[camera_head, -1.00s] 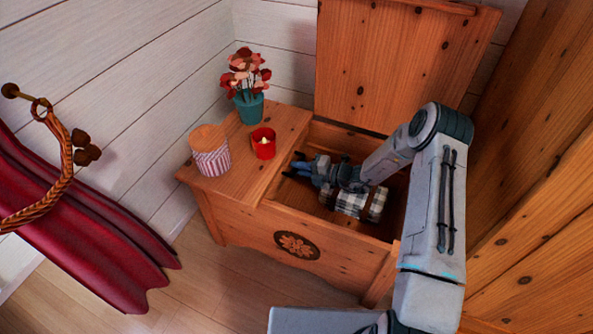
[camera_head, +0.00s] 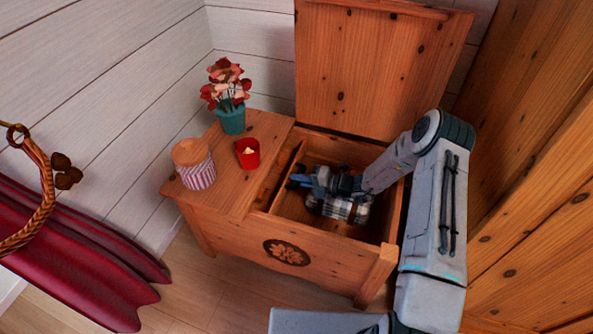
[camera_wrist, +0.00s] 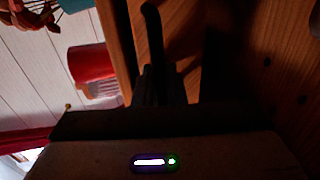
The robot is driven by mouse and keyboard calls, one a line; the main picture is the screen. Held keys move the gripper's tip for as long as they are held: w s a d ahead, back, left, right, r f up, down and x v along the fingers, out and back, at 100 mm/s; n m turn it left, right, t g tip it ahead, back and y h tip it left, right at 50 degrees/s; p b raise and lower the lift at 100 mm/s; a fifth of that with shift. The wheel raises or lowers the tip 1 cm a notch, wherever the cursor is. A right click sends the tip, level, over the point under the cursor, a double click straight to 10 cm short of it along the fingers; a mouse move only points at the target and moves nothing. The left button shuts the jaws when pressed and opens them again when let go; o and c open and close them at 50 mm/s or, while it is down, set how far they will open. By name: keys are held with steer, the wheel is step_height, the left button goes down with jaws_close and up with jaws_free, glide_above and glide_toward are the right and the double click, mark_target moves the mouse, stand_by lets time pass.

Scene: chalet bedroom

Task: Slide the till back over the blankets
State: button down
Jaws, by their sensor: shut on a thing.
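The open wooden chest (camera_head: 330,262) stands in the corner. A thin wooden board inside it, seemingly the left wall of the till (camera_head: 297,156), stands a little right of the fixed top, with a dark gap between. The exact grip is hard to see. In the wrist view the dark fingers (camera_wrist: 163,85) meet in shadow against wood.
On the chest's fixed top (camera_head: 226,196) stand a striped pot (camera_head: 199,176), a red candle holder (camera_head: 248,153) and a flower pot (camera_head: 231,120). The raised lid (camera_head: 375,70) stands behind. A wooden wall (camera_head: 535,200) is close on the right; red cloth (camera_head: 80,260) hangs left.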

steer(key=shift+f+p+v, duration=0.15)
steer(key=shift+f+v, duration=0.05)
steer(key=shift+v, duration=0.75)
steer(key=shift+f+p+v, duration=0.15)
steer(key=shift+f+v, duration=0.05)
steer(key=shift+v, duration=0.7)
steer(key=shift+d, duration=0.1)
steer(key=c, duration=1.9)
jaws_free()
